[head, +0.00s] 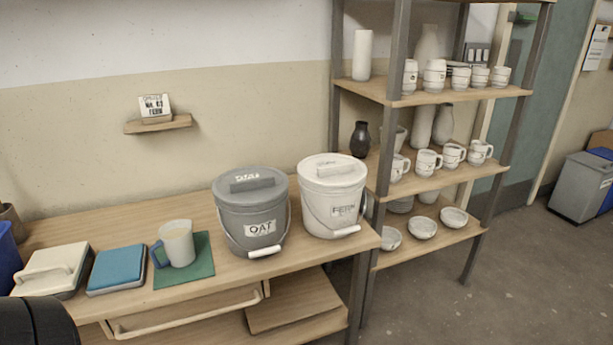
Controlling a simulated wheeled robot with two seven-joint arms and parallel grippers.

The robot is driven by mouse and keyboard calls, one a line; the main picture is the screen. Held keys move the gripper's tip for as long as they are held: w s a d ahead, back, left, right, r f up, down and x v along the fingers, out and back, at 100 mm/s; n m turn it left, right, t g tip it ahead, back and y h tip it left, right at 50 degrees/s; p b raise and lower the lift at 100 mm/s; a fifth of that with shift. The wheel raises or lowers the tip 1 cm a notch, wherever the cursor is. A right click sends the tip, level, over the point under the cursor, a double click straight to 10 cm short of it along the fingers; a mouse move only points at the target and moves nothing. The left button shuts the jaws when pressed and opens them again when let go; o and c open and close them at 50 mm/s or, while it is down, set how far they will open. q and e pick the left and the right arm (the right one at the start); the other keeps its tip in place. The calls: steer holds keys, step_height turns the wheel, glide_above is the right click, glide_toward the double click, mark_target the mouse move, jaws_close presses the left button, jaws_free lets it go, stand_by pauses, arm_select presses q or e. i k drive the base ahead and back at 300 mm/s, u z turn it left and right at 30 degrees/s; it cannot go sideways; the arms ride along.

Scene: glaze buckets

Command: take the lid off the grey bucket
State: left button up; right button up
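The grey bucket (240,222) stands upright on the wooden bench, marked "OAT" on its front label. Its grey lid (273,181) sits on top, with a raised bar-shaped grip (252,182) across it. Its wire handle hangs down in front with a white grip (265,251). A white bucket (330,212), also with its lid on, stands close on its right, marked with what looks like "FERN". Neither of my grippers is in view.
The bench (130,211) also holds a jug (178,243) on a green mat (200,268), a blue-topped box (118,268) and a cream-lidded box (50,268). A shelf rack (390,150) with pottery stands at the right. Bare bench lies behind the jug.

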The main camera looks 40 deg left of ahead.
mark_target(249, 185)
steer(key=u, duration=0.1)
steer(key=i, duration=0.95)
steer(key=u, duration=0.55)
